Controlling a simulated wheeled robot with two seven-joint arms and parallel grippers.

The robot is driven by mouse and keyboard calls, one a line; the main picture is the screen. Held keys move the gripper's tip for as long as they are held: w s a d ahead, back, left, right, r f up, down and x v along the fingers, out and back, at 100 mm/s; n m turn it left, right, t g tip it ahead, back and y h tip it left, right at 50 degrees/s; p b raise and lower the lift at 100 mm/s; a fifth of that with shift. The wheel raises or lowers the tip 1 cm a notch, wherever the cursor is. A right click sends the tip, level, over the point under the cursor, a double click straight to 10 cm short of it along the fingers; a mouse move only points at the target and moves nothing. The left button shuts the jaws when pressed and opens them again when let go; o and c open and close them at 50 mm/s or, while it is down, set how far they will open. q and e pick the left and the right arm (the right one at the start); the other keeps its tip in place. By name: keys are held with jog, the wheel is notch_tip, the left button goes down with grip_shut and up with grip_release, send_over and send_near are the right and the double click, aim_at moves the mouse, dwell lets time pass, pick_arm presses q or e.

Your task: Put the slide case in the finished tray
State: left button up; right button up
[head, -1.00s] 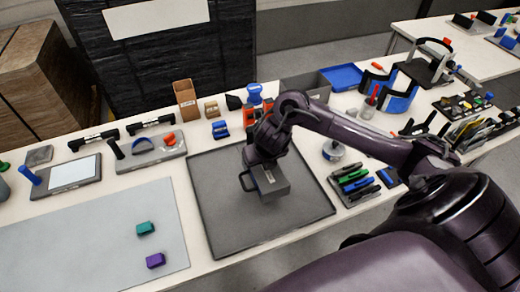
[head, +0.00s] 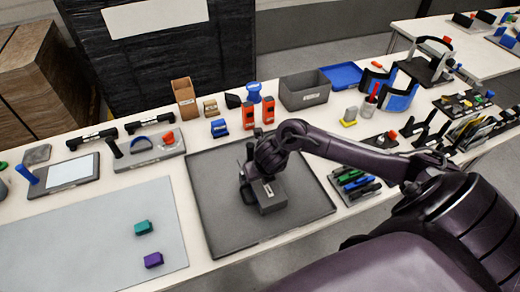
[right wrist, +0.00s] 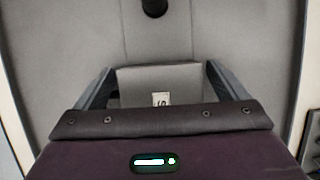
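The slide case, a grey box with a small white label (head: 271,201), is low over or on the dark grey rimmed tray (head: 222,232), near its middle; I cannot tell whether it touches the floor. A dark loop or handle shows at its left. My right gripper (right wrist: 160,68) reaches down to the case from above, with one finger along each side. The case (right wrist: 140,85) shows between the fingers, label towards the wrist camera. The fingers look shut on it, though the contact is partly hidden. My left gripper is not in view.
A pale mat (head: 80,240) with teal and purple blocks lies left. The tray's front is clear.

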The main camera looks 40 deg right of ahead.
jog(key=p+v, duration=0.2)
jog(key=v, duration=0.9)
jog(key=shift+s+r+p, duration=0.25)
jog(key=shift+r+p, duration=0.05)
jog(key=shift+r, duration=0.2)
jog(key=shift+a, duration=0.1)
